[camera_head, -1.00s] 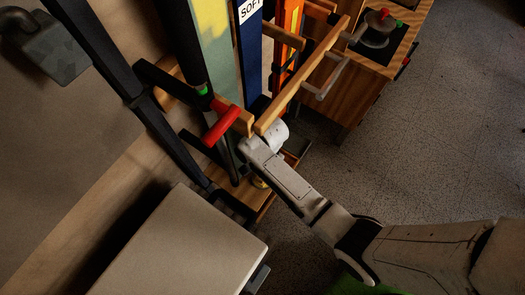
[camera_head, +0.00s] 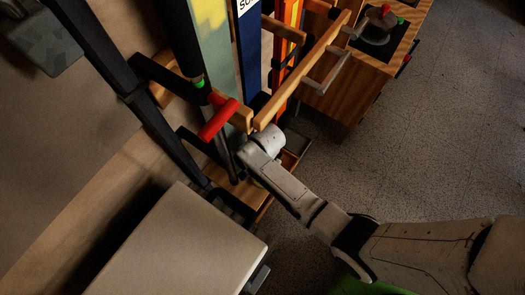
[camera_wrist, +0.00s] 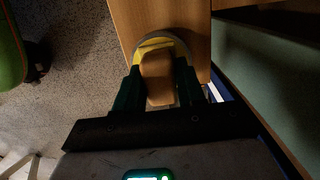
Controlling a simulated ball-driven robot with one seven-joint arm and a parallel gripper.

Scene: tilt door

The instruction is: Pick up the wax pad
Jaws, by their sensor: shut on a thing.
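The wax pad (camera_wrist: 165,43) shows in the wrist view as a round yellow and grey disc with a tan wooden block handle. My gripper (camera_wrist: 158,72) has its dark green fingers on both sides of the handle and is shut on it. The pad overlaps a wooden board in this view; I cannot tell whether they touch. In the head view the gripper and the pad are hidden behind my wrist, beside the lower wooden shelf of the rack.
Upright skis or boards (camera_head: 247,60) stand in the rack close to my wrist. A red-handled clamp (camera_head: 219,118) and wooden rails (camera_head: 310,70) sit just above it. A light box top (camera_head: 180,245) is at the lower left. Open floor (camera_head: 440,130) lies to the right.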

